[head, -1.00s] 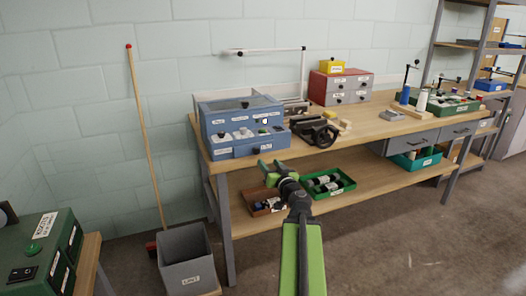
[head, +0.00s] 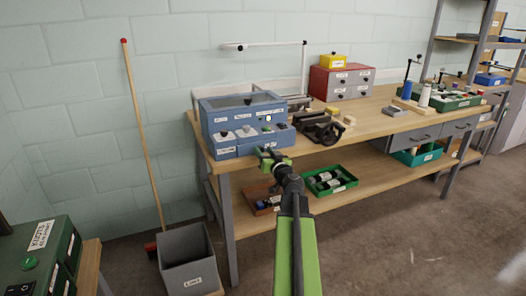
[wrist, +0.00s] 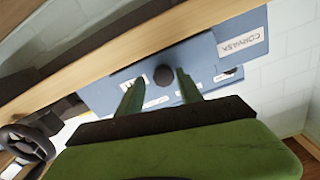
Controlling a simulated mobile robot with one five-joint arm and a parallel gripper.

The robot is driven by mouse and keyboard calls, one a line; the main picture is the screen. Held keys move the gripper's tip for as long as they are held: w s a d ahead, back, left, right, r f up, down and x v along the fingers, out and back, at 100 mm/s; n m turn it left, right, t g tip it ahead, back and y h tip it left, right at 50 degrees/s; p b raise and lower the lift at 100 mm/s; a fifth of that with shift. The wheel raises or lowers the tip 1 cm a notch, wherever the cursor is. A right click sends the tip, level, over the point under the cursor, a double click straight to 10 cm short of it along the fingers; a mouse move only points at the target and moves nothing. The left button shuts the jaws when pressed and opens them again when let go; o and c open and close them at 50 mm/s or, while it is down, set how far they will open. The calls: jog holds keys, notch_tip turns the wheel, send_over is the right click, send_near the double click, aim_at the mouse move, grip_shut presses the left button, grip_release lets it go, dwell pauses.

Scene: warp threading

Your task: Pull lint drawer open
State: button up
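The blue machine (head: 245,119) stands on the left end of the workbench. Its low front section (head: 236,150) carries small labels too small to read here; which one marks the lint drawer I cannot tell. My gripper (head: 272,157) is right in front of the right part of this section, at the bench edge. In the wrist view, my gripper (wrist: 160,80) is open, with its two green fingers apart. A dark round knob (wrist: 164,75) on the blue front shows between the fingertips, with a visible gap on each side. The wrist view is tilted.
The wooden bench top (head: 385,125) has a black vise (head: 318,127) just right of the machine. Below, the shelf holds a green tray (head: 330,181) and a brown tray (head: 262,199). A grey bin (head: 187,258) stands on the left, near a leaning broom (head: 143,125).

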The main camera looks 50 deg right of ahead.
jog(key=shift+w+a, duration=0.15)
jog(key=shift+a, duration=0.05)
grip_shut()
dwell(1.0)
